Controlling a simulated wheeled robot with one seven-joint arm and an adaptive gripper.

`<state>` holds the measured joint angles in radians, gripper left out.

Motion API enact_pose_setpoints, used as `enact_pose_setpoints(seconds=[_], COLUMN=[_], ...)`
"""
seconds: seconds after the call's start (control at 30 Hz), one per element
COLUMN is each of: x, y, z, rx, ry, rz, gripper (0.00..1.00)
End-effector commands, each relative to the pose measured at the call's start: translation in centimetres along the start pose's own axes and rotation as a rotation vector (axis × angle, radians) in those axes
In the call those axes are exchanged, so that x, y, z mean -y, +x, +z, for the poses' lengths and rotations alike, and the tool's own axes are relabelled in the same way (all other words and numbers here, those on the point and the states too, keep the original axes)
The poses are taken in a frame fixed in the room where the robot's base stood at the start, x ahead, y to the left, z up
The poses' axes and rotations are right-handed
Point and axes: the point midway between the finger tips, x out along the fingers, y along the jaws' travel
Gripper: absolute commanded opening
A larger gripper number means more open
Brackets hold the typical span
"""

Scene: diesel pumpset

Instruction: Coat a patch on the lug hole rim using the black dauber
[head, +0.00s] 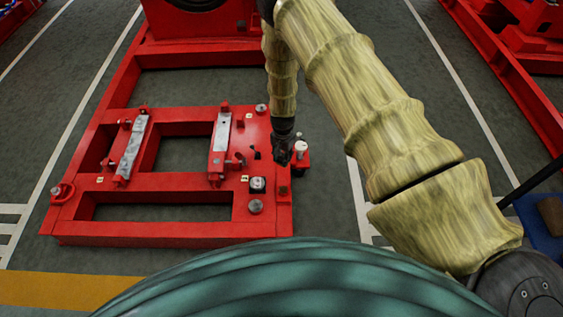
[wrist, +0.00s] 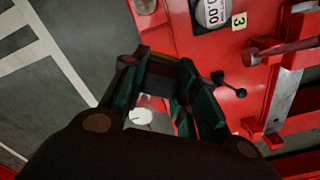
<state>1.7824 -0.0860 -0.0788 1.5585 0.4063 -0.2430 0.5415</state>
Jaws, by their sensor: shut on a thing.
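My gripper (head: 282,152) is at the right edge of the red frame, pointing down just left of a white-topped container (head: 301,148). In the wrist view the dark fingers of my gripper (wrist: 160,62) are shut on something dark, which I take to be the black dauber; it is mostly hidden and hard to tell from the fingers. The white top (wrist: 140,117) shows between the fingers, farther off. A brownish lug-like part (head: 284,189) sits on the frame's right edge and shows at the top of the wrist view (wrist: 145,6). I cannot make out its hole rim.
The red frame (head: 165,228) carries a round gauge (head: 258,185), a black knobbed lever (wrist: 230,84), and two grey bars (head: 133,145) (head: 220,132) with red clamps. Open grey floor (head: 325,195) lies right of the frame.

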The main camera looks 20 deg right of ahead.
Motion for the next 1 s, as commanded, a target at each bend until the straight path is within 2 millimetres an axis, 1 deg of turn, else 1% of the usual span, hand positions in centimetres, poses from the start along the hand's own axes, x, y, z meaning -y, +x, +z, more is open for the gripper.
enact_pose_setpoints(seconds=[0.7,1.0], x=[3.0,3.2], y=[0.1,0.0], z=[-4.5,-4.8], rx=[-0.001,0.0], ry=[0.0,0.0], rz=[-0.001,0.0], gripper=[0.11,0.11])
